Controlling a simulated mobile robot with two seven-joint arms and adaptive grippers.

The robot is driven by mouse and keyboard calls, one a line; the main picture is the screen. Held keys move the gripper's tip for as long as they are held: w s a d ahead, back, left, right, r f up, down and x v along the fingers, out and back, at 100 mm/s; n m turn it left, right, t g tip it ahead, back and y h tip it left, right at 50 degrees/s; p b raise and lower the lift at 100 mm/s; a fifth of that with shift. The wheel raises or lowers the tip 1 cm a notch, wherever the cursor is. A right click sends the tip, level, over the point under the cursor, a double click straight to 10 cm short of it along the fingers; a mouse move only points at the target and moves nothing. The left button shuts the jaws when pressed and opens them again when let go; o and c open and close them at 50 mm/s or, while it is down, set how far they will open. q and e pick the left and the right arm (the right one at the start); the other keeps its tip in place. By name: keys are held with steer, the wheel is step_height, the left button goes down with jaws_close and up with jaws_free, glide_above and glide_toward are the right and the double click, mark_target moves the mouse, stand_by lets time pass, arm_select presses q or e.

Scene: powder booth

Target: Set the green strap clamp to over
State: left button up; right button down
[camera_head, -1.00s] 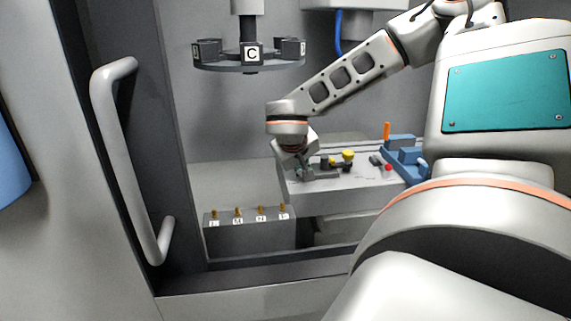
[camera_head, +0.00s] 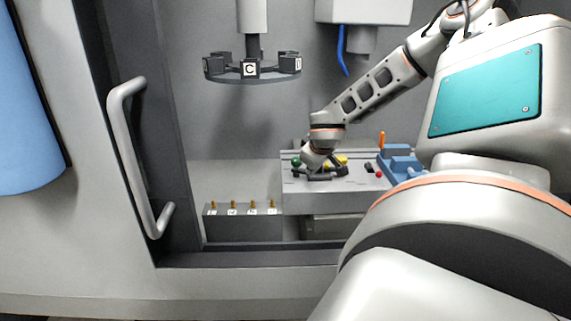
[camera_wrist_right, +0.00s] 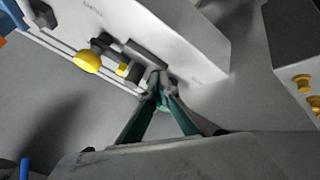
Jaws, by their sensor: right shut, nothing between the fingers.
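The green strap clamp shows as a green knob (camera_head: 296,162) at the left end of the grey bench top in the head view. In the right wrist view a bit of green (camera_wrist_right: 163,105) shows behind my fingers, and the rest of the clamp is hidden. My right gripper (camera_head: 307,173) is just right of the green knob, low over the bench. In the wrist view its fingers (camera_wrist_right: 160,82) meet at the tips, shut with nothing between them. I cannot tell whether they touch the clamp. My left gripper is not in view.
A yellow knob (camera_wrist_right: 88,61) stands close beside my right gripper. A blue fixture with an orange handle (camera_head: 382,140) and a red button (camera_head: 379,174) are further right. A block with brass pegs (camera_head: 242,228) stands at left. A carousel (camera_head: 252,72) hangs above.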

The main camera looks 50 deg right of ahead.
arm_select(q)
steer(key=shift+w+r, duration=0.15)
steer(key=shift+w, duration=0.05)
arm_select(e)
steer(key=shift+d, duration=1)
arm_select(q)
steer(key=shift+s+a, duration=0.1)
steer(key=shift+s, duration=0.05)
arm_select(e)
steer(key=shift+s, duration=0.1)
